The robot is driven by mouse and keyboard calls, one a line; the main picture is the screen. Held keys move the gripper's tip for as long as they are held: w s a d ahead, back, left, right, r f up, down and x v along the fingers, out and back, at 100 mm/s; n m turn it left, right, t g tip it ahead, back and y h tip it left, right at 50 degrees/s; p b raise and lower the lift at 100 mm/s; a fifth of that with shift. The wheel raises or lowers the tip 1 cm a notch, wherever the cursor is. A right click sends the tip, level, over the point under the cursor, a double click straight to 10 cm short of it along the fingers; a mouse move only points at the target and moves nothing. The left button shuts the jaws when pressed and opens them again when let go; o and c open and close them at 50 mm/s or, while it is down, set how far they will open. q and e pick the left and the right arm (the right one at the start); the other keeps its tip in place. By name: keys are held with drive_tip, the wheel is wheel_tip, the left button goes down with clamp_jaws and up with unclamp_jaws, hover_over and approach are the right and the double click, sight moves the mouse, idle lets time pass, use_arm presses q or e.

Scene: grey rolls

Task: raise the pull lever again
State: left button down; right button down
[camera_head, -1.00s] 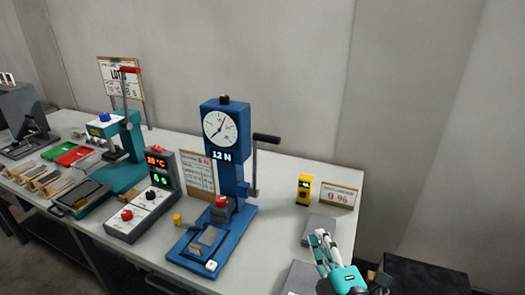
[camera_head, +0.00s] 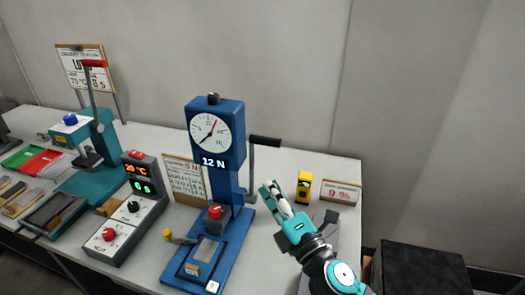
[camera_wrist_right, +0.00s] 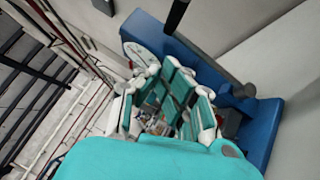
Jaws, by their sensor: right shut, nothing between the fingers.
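The blue pull tester (camera_head: 222,180) stands on the bench with a round dial and a display reading 12 N. Its pull lever (camera_head: 252,165) is on the right side, a grey arm standing upright with a black handle (camera_head: 265,141) at its top. My right gripper (camera_head: 272,192) is shut and empty, right of the lever and below its handle, apparently apart from it. In the right wrist view the gripper's fingers (camera_wrist_right: 168,92) show before the blue tester (camera_wrist_right: 262,130), with the dark lever handle (camera_wrist_right: 178,12) at the top edge. My left gripper is not in view.
A control box (camera_head: 132,205) with red digits and a teal press (camera_head: 92,145) with a red-handled lever stand to the left. A yellow meter (camera_head: 303,188) and a sign reading 9 % (camera_head: 341,192) stand behind my right arm. A black box (camera_head: 425,270) is at lower right.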

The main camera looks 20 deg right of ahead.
sight(260, 142)
drive_tip(key=d+p+x, duration=0.2)
drive_tip(key=x, duration=0.7)
drive_tip(key=shift+w+d+r+p, duration=0.2)
drive_tip(key=shift+w+d+p, duration=0.05)
drive_tip(key=shift+d+p, duration=0.2)
drive_tip(key=p, duration=0.2)
drive_tip(key=w+d+r+m+p, duration=0.1)
drive_tip(key=p, duration=0.1)
drive_tip(key=shift+w+g, duration=0.3)
drive_tip(key=shift+w+d+f+m+h+p, duration=0.3)
drive_tip(key=shift+h, duration=0.1)
